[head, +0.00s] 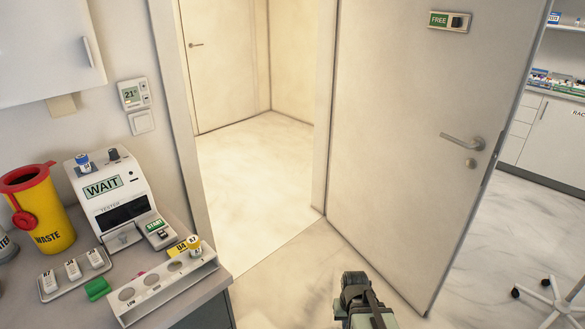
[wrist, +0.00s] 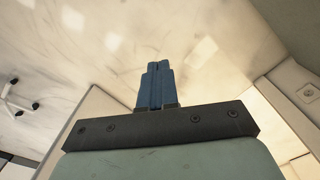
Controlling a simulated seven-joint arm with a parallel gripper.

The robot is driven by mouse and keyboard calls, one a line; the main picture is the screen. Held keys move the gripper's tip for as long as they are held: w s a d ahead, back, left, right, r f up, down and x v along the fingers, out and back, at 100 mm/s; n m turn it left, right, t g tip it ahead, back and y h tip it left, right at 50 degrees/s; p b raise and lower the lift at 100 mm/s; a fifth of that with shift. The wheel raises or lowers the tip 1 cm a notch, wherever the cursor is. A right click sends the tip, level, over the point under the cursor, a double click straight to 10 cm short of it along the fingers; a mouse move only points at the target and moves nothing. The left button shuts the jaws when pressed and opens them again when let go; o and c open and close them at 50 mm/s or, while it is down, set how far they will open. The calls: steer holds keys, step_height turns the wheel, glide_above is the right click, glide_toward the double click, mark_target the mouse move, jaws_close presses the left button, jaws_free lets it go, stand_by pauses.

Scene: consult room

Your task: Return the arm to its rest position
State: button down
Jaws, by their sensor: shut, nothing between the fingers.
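My gripper (wrist: 158,68) shows in the wrist view with its two blue fingers together and nothing between them. Beyond the fingers the wrist view shows a pale marbled surface. In the head view part of my arm (head: 362,300) shows at the bottom, right of the counter and in front of the open door. The fingers cannot be made out in the head view.
The counter (head: 218,287) at left carries a tester (head: 112,190) reading WAIT, a yellow waste bin (head: 48,215), a tray (head: 77,273) with several small items and a rack (head: 165,288) with a vial. An open door (head: 420,130) stands at right. The floor between is clear.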

steer(key=s+f+g, duration=0.3)
steer(key=s+f, duration=0.6)
steer(key=s, duration=0.5)
steer(key=s+f+g, duration=0.3)
steer(key=s+f, duration=0.7)
steer(key=s, duration=0.5)
steer(key=shift+f+g, duration=0.2)
steer(key=shift+g, duration=0.1)
